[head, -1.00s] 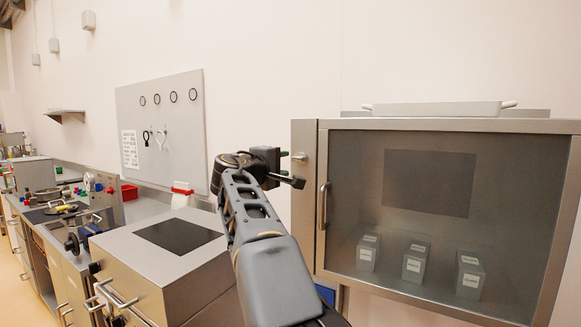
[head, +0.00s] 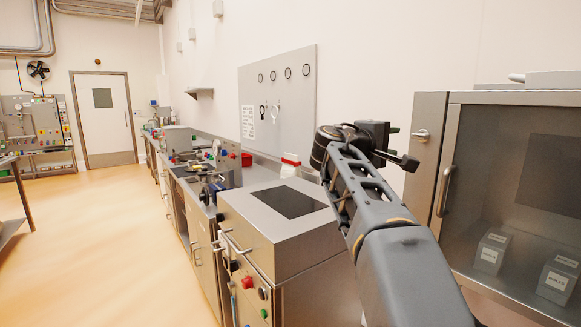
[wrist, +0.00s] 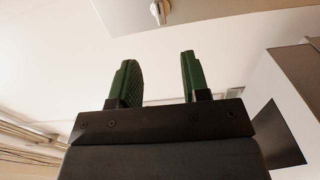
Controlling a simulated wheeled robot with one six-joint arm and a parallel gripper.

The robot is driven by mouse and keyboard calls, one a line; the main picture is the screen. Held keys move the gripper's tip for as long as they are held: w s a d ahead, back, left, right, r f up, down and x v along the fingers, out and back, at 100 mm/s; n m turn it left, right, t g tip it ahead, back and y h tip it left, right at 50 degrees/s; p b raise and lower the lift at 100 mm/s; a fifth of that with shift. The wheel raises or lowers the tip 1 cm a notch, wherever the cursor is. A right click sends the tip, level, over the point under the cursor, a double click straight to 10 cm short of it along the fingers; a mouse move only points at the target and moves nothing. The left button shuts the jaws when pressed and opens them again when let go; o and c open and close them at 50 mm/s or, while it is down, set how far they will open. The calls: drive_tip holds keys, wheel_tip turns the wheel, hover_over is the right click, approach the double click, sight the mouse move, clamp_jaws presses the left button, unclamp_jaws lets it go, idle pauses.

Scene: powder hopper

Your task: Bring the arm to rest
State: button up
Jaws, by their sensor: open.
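My arm (head: 385,235) reaches up from the lower right of the head view, bent, with its wrist in front of the wall between the pegboard and the glass-fronted cabinet. My gripper (wrist: 160,75) shows in the wrist view as two green fingers standing apart with nothing between them. In the head view the gripper (head: 400,145) is small and partly hidden behind the wrist. It looks clear of the cabinet and of the steel unit below.
The glass-fronted cabinet (head: 445,150) stands close on the right, with labelled grey boxes (head: 492,252) inside. A steel unit with a dark top panel (head: 288,201) is left of my arm. A pegboard (head: 278,100) hangs behind. Open floor (head: 110,240) lies on the left.

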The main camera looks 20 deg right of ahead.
wheel_tip(320, 180, down, 12)
drive_tip(key=w+a+y, duration=0.2)
drive_tip(key=w+y, duration=0.1)
drive_tip(key=y, duration=0.2)
drive_tip(key=s+a+f+m+y+p, duration=0.1)
drive_tip(key=s+a+f+y+p, duration=0.3)
drive_tip(key=a+f, duration=0.5)
drive_tip(key=s+a+f+y+p, duration=0.3)
drive_tip(key=s+a+y+p, duration=0.1)
drive_tip(key=s+a, duration=0.2)
drive_tip(key=s+a+f+m+y+p, duration=0.1)
drive_tip(key=s+a+f+y+p, duration=0.2)
drive_tip(key=a, duration=0.6)
drive_tip(key=s+y+p, duration=0.1)
drive_tip(key=s+p, duration=0.1)
drive_tip(key=s, duration=0.1)
drive_tip(key=shift+a+f+g+y, duration=0.25)
drive_tip(key=shift+g+y, duration=0.05)
drive_tip(key=shift+g, duration=0.1)
drive_tip(key=shift+d+m, duration=0.1)
drive_tip(key=shift+m, duration=0.2)
